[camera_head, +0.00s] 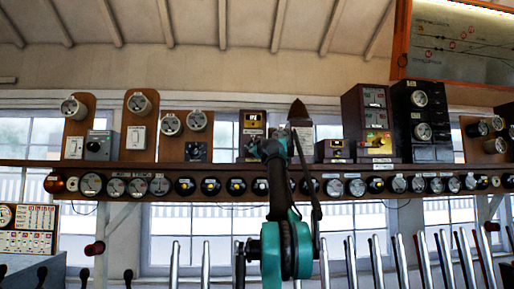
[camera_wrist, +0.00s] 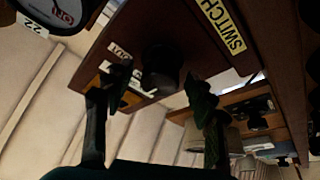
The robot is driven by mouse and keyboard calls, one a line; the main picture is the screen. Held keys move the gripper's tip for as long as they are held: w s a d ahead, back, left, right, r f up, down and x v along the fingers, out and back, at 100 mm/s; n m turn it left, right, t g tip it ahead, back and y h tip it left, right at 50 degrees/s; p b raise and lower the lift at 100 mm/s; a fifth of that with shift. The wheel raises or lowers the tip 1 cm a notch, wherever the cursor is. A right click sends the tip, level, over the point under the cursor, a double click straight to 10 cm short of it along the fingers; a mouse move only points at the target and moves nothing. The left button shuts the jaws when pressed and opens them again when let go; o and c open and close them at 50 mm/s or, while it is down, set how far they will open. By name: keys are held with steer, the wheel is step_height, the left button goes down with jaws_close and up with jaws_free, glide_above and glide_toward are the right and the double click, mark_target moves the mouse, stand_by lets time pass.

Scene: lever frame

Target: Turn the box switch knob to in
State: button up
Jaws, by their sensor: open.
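In the wrist view a dark round knob (camera_wrist: 162,68) stands out from a brown wooden box (camera_wrist: 185,32) with a yellow label reading SWITCH. A small white label and a yellow patch lie left of the knob, partly behind a finger. My gripper (camera_wrist: 160,80) is open, with one finger left and one right of the knob in the picture. I cannot tell whether either finger touches it. The knob is not discernible there.
A long brown shelf (camera_head: 130,167) carries several instruments and boxes, with a row of round dials along its front. A tall dark box (camera_head: 365,110) stands to the right. Several upright metal levers (camera_head: 350,262) stand below. A round dial (camera_wrist: 55,12) is at the wrist view's upper left.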

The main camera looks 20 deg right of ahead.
steer(key=v, duration=1.1)
steer(key=shift+s, duration=0.4)
steer(key=shift+f, duration=0.1)
steer(key=s+a+f+m+g+h, duration=0.1)
steer(key=s+a+f+m+g, duration=0.15)
steer(key=f, duration=1.25)
steer(key=s+a+f+m+g+h, duration=0.2)
steer(key=s+f+m+g, duration=0.15)
steer(key=f, duration=1.05)
steer(key=s+a+f+m+g+h, duration=0.1)
steer(key=s+a+f+m+g, duration=0.15)
steer(key=f, duration=1.25)
steer(key=s+a+f+g+y, duration=0.1)
steer(key=s+a+f+g, duration=0.2)
steer(key=s+f, duration=0.7)
steer(key=s+a+f+n+g+y, duration=0.1)
steer(key=s+a+f+g+y, duration=0.1)
steer(key=s+a+f, duration=0.6)
steer(key=s+a+f+n+g+y, duration=0.1)
steer(key=s+a+f+g, duration=0.3)
steer(key=s+f, duration=0.9)
step_height(320, 180, down, 4)
steer(key=shift+s+a+r+y, duration=0.1)
steer(key=shift+s+a+y, duration=0.15)
steer(key=shift+a+y, duration=0.65)
